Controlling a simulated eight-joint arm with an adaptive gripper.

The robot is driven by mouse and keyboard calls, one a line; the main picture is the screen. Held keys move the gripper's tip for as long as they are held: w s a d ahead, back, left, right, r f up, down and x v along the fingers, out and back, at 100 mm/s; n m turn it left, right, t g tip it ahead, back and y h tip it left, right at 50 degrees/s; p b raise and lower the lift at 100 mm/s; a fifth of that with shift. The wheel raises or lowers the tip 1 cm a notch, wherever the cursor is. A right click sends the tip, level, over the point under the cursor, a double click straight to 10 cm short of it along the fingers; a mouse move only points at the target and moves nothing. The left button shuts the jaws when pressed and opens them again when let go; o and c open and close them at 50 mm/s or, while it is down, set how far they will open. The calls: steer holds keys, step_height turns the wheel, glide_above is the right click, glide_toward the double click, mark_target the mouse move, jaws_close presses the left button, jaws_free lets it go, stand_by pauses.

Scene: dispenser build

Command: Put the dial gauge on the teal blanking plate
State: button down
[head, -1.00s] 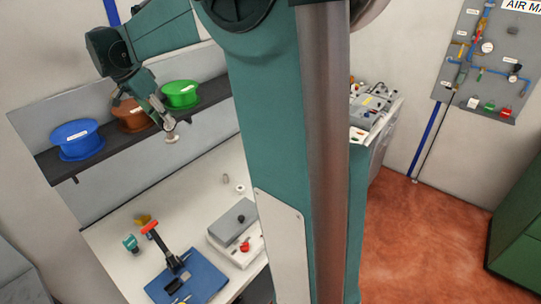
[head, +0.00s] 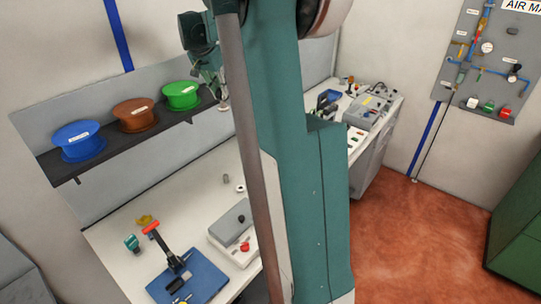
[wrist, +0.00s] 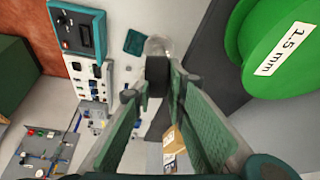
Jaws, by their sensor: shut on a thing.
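The dial gauge (wrist: 158,70) is held between my fingertips. It shows in the wrist view as a dark round body with a paler rounded end, and in the head view as a small pale disc (head: 224,108). My gripper (head: 222,96) is shut on it, in the air by the right end of the spool shelf; it also fills the lower wrist view (wrist: 157,88). A flat teal square, which looks like the teal blanking plate (wrist: 134,41), lies on a pale surface beyond the gauge, apart from it. I cannot make out the plate in the head view.
Blue (head: 78,141), brown (head: 135,115) and green (head: 182,96) spools stand on the dark shelf (head: 70,170). The near bench holds a red-handled lever tool (head: 165,245) and a grey box (head: 232,220). My arm hides the bench's middle. More equipment (head: 365,112) stands on the bench beyond.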

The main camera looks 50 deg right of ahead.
steer(key=s+d+n, duration=0.1)
steer(key=s+d, duration=0.2)
steer(key=d, duration=0.9)
steer(key=s+d+n, duration=0.1)
steer(key=s+d, duration=0.2)
steer(key=d, duration=1)
step_height(320, 180, down, 26)
steer(key=shift+a+p, duration=0.4)
steer(key=shift+p, duration=0.05)
steer(key=shift+f, duration=0.15)
steer(key=shift+f, duration=3)
steer(key=shift+f, duration=0.15)
steer(key=shift+f+p, duration=0.4)
steer(key=shift+f, duration=1.3)
steer(key=shift+f, duration=0.15)
